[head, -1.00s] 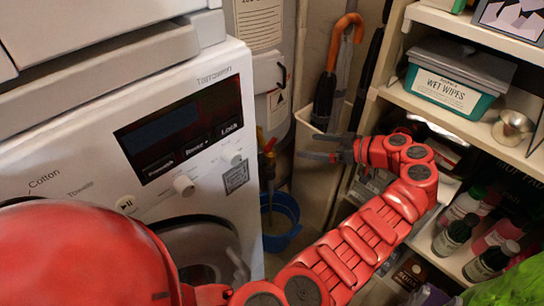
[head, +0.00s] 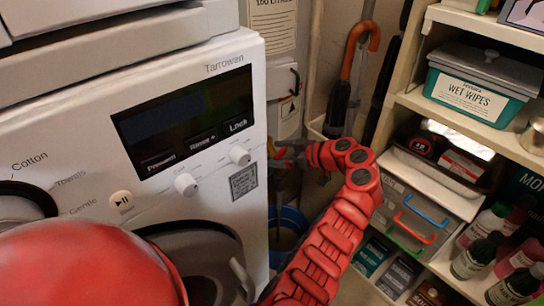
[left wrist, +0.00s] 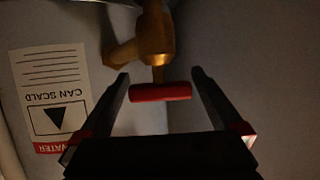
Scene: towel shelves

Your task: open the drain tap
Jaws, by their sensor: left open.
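The drain tap shows in the left wrist view as a brass body (left wrist: 155,38) with a red bar handle (left wrist: 160,92). The handle lies crosswise between the two fingers of my left gripper (left wrist: 160,88). The fingers are apart, with a small gap on each side of the handle, and do not appear to touch it. In the head view my left gripper (head: 288,150) is beside the washing machine's right edge, by the tank, and largely hides the tap. My right gripper is not in view.
The washing machine (head: 218,150) stands close on the left. A blue bucket (head: 291,218) is on the floor below the gripper. Shelves with a wet wipes box (head: 470,103) and bottles are on the right. An umbrella (head: 341,95) stands behind. A warning label (left wrist: 52,92) is on the tank.

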